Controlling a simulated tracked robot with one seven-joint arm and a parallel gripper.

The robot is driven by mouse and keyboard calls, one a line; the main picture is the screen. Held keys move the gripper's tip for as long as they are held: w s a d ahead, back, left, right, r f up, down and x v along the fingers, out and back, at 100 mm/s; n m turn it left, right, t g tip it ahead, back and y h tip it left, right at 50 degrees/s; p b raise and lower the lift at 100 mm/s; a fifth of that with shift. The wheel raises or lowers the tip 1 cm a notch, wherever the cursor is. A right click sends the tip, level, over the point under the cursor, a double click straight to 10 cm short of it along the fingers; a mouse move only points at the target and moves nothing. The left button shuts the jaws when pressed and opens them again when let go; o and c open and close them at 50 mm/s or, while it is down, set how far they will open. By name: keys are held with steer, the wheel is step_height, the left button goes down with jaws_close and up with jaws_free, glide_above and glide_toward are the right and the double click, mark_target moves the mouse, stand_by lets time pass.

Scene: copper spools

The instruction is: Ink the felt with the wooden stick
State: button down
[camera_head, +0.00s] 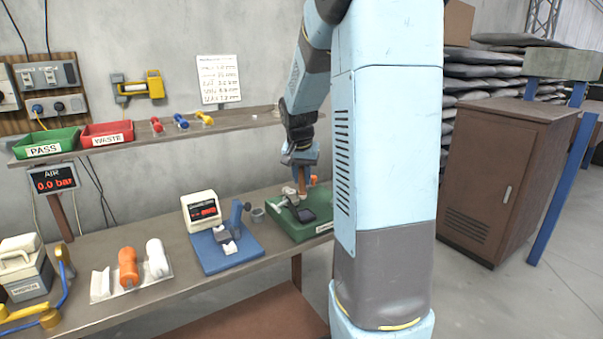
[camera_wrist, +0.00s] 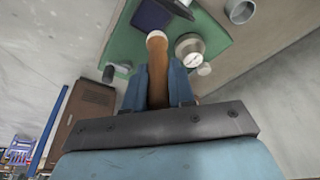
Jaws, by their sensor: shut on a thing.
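My gripper (camera_wrist: 160,88) points down and is shut on the wooden stick (camera_wrist: 157,75), a brown rod with a pale rounded tip. In the head view my gripper (camera_head: 301,168) is above the green tray (camera_head: 287,227) at the right end of the bench, with the stick (camera_head: 302,184) upright below it. A dark blue pad (camera_wrist: 150,14), which may be the felt, lies on the green surface. The stick's tip appears beside the pad's edge in the wrist view; I cannot tell whether they touch. In the head view a dark pad (camera_head: 320,204) shows partly.
A round pale gauge-like part (camera_wrist: 189,47) and a dark knob (camera_wrist: 108,74) are close to the stick. A grey cup (camera_wrist: 241,10) stands beside the green surface. A blue fixture (camera_head: 228,255) is left of the tray. The shelf (camera_head: 150,141) runs behind my arm.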

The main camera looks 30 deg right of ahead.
mark_target(305, 193)
steer(key=f, duration=0.3)
steer(key=shift+s+d+f, duration=0.1)
steer(key=shift+s+d, duration=0.05)
steer(key=shift+d, duration=0.2)
steer(key=shift+f, duration=1)
steer(key=shift+f, duration=0.5)
stand_by(1.3)
steer(key=shift+r, duration=3.55)
